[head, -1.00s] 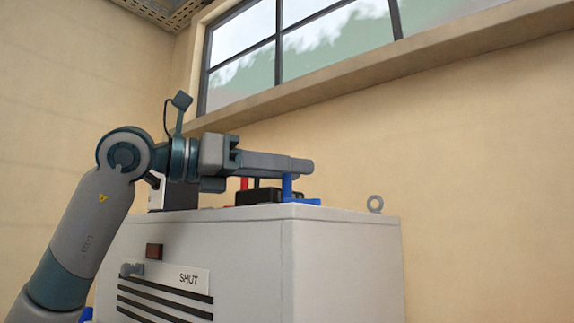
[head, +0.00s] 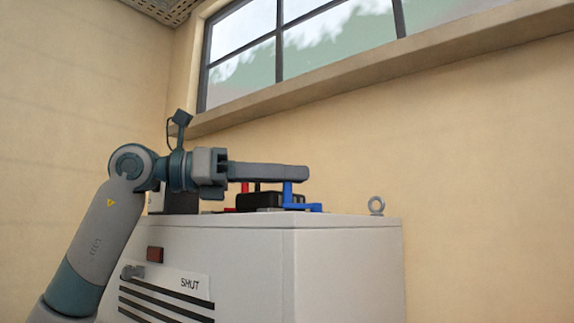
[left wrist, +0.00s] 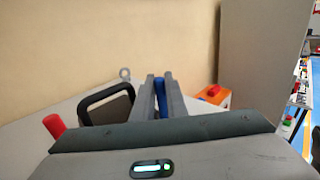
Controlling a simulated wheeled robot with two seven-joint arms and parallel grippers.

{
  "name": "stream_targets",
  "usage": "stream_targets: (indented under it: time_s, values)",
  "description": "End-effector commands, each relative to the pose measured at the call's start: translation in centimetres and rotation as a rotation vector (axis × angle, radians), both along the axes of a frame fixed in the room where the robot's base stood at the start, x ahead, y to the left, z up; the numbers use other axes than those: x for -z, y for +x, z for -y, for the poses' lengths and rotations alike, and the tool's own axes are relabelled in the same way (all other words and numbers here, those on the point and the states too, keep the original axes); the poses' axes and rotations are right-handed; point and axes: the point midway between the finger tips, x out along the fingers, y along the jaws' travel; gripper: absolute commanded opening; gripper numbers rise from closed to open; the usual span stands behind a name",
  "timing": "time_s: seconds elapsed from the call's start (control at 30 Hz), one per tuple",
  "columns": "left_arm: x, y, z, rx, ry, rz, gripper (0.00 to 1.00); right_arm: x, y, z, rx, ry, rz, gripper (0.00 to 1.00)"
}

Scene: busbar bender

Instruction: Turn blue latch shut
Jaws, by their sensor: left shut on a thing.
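The blue latch (head: 302,207) is on top of the grey cabinet (head: 350,270), near its front right corner in the head view. Its upright post (head: 288,192) rises to my left gripper (head: 300,174), and its low arm points right. My left gripper reaches in level from the left and is shut on the post. In the left wrist view, the blue post (left wrist: 159,97) shows between the two grey fingers. The fingers hide part of the latch there. My right gripper is in neither view.
A black box (head: 270,200) or handle and a red post (head: 245,187) stand left of the latch. A ring bolt (head: 376,206) stands at the cabinet's right. An orange box (left wrist: 212,95) shows in the left wrist view.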

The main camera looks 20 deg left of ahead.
Motion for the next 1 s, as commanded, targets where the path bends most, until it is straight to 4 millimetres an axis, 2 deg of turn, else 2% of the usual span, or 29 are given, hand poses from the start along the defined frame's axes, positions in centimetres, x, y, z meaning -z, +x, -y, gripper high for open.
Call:
stream_targets:
  time_s: [0.37,0.4,0.47,0.83,1.0]
  values:
    - [-0.1,0.1,-0.1,0.026,-0.004,0.003,0.00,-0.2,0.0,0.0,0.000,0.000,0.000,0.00]
    - [-0.1,0.1,-0.1,0.025,-0.004,0.003,0.19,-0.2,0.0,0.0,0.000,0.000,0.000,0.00]
    - [-0.1,0.1,-0.1,0.025,-0.004,0.003,0.31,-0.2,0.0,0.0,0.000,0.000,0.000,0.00]
    - [0.0,0.0,-0.3,0.024,-0.003,0.003,0.31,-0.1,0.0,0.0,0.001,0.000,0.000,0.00]
    - [0.1,-0.4,-1.2,0.022,-0.004,0.003,0.31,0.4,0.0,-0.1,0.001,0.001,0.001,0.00]
